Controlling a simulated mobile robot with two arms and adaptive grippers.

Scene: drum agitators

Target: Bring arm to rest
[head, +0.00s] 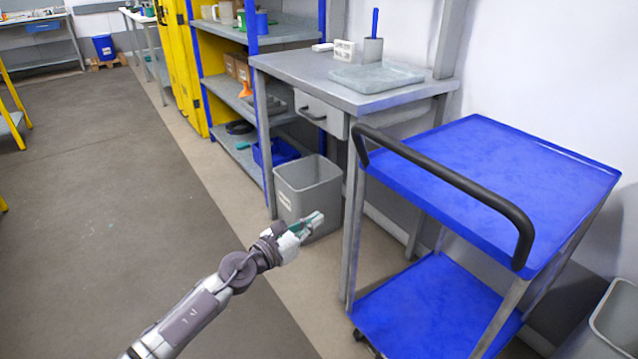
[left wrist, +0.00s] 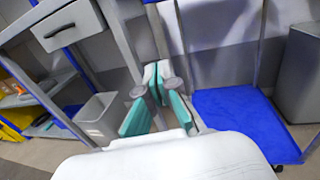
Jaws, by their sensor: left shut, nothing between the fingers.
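My left arm (head: 205,300) reaches in from the bottom of the head view over the open floor. Its gripper (head: 312,222) points right, in front of the grey bin and left of the blue cart. In the left wrist view the gripper (left wrist: 156,85) shows its green finger pads, shut with nothing between them. The gripper appears in free space, apart from the bin and the cart. My right arm and gripper are not in view.
A blue two-shelf cart (head: 500,170) with a black handle (head: 450,180) stands at the right. A grey bin (head: 308,188) is under the edge of a grey workbench (head: 300,68). Another bin (head: 615,320) sits at the lower right. Open floor (head: 100,190) lies at the left.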

